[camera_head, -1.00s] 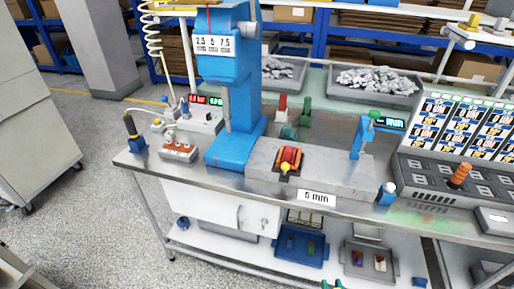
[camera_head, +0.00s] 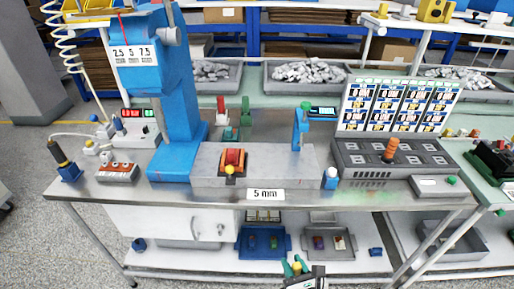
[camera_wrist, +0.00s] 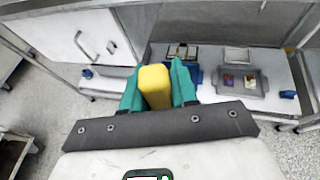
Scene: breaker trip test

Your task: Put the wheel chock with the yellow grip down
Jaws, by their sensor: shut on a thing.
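My gripper (camera_head: 297,268) shows at the bottom edge of the head view, in front of the workbench. In the wrist view its two teal fingers (camera_wrist: 158,88) are shut on the yellow grip of the wheel chock (camera_wrist: 154,84). The yellow grip stands out between the fingertips. The rest of the chock is hidden, so its shape and tilt cannot be told. The held chock is in front of the bench's lower shelf, with no contact seen under it.
A metal workbench (camera_head: 330,197) spans the view, with a blue press (camera_head: 172,95) and a console (camera_head: 375,160) on top. Its lower shelf (camera_head: 190,258) holds a blue tray (camera_head: 243,247) and a grey tray (camera_head: 350,247). Bare floor (camera_wrist: 65,125) lies in front.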

